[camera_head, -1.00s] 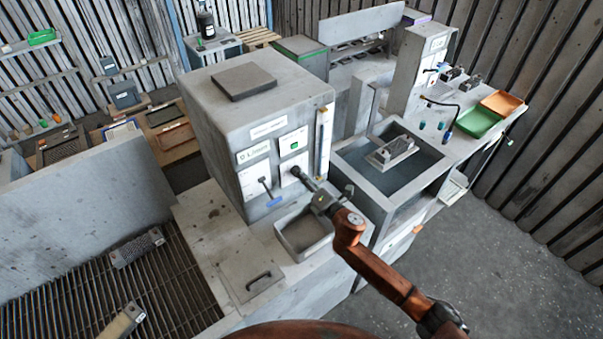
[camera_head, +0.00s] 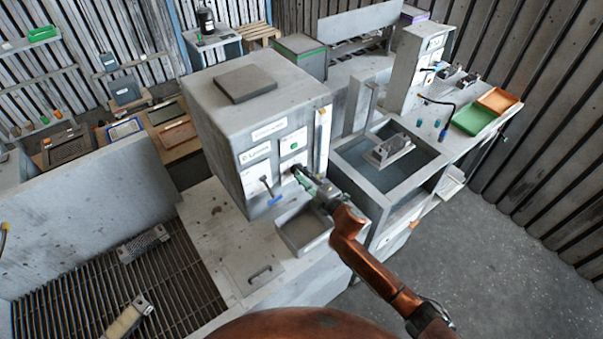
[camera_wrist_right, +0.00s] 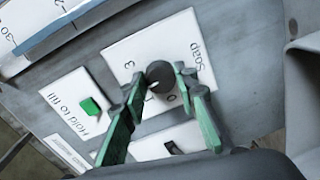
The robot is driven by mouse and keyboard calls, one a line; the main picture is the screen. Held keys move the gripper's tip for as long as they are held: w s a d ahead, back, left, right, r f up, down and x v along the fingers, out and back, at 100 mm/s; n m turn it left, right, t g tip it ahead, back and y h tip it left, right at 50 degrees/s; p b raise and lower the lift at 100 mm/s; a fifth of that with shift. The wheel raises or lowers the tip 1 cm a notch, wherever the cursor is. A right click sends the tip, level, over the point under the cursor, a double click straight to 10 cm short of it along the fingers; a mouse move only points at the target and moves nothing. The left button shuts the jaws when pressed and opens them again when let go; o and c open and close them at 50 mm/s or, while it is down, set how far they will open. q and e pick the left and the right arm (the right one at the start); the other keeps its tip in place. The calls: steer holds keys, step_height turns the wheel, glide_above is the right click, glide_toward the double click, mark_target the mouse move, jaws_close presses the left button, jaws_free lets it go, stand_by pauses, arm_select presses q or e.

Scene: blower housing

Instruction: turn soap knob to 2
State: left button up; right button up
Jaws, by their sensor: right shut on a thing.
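The soap knob (camera_wrist_right: 160,74) is a dark round knob on a white plate marked "Soap" (camera_wrist_right: 186,45) in the right wrist view. The numbers 3 and 0 show beside it; a 2 is not readable and the knob's pointer cannot be made out. My right gripper (camera_wrist_right: 160,83) is shut on the knob, with one green-padded finger on each side. In the head view my right gripper (camera_head: 301,176) reaches the front of the grey machine (camera_head: 255,125) from the lower right and covers most of the knob. My left gripper is not in view.
A green "Hold to fill" button (camera_wrist_right: 91,107) sits beside the soap plate. A blue-handled lever (camera_head: 274,199) is left of the knob. An open grey basin (camera_head: 302,232) lies below my gripper. A water tank (camera_head: 395,165) stands to the right.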

stand_by(0.4)
steer(key=o, duration=1.2)
steer(key=shift+c, duration=0.2)
steer(key=v, duration=1.2)
steer(key=shift+m, duration=0.3)
